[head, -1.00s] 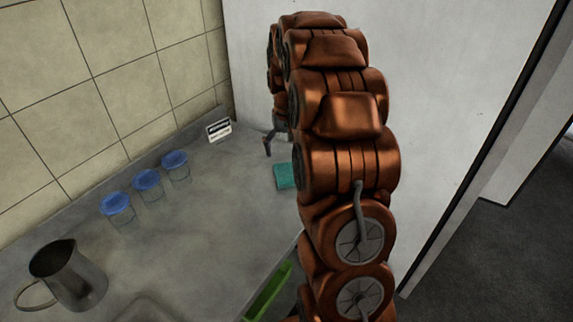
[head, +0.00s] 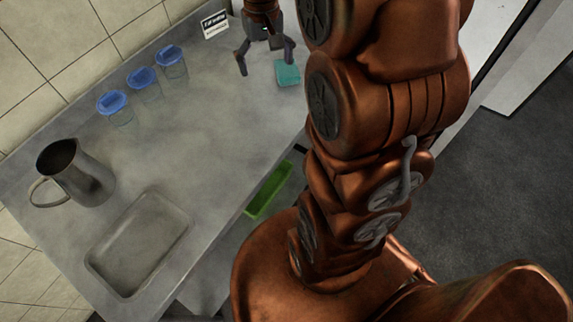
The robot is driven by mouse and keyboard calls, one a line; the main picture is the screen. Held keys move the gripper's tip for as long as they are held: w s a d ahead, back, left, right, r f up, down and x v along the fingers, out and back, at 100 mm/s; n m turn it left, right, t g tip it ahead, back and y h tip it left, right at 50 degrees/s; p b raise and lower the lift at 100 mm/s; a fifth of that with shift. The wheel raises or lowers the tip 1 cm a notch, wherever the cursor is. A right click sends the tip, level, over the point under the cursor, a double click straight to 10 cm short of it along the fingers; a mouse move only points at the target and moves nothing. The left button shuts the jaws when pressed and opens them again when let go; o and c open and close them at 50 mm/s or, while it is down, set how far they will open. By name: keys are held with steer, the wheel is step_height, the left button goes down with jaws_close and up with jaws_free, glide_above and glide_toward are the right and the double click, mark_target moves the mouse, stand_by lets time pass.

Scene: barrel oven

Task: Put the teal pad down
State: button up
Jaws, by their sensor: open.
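The teal pad (head: 287,73) lies on the grey counter (head: 210,130) near its far right end. In the head view my gripper (head: 265,66) is above the counter beside the pad, its fingers spread and pointing down. The right finger is close to the pad's upper edge; I cannot tell whether it touches. Nothing shows between the fingers. My arm hides the part of the counter's end to the right of the pad.
Clear containers with blue lids (head: 143,78) stand in a row along the tiled wall. A small sign (head: 214,24) stands behind them. A metal jug (head: 82,180) and a shallow tray (head: 137,245) are nearer. A green bin (head: 268,192) sits below the counter's front edge.

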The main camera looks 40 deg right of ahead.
steer(key=s+a+n, duration=0.1)
steer(key=s+a, duration=0.3)
steer(key=s, duration=0.3)
steer(key=s+a+f+n, duration=0.1)
steer(key=s+a, duration=0.3)
steer(key=s, duration=0.4)
steer(key=s+a+f+n+g, duration=0.1)
steer(key=s+a, duration=0.3)
steer(key=s, duration=0.4)
steer(key=shift+s, duration=0.15)
steer(key=shift+c, duration=0.2)
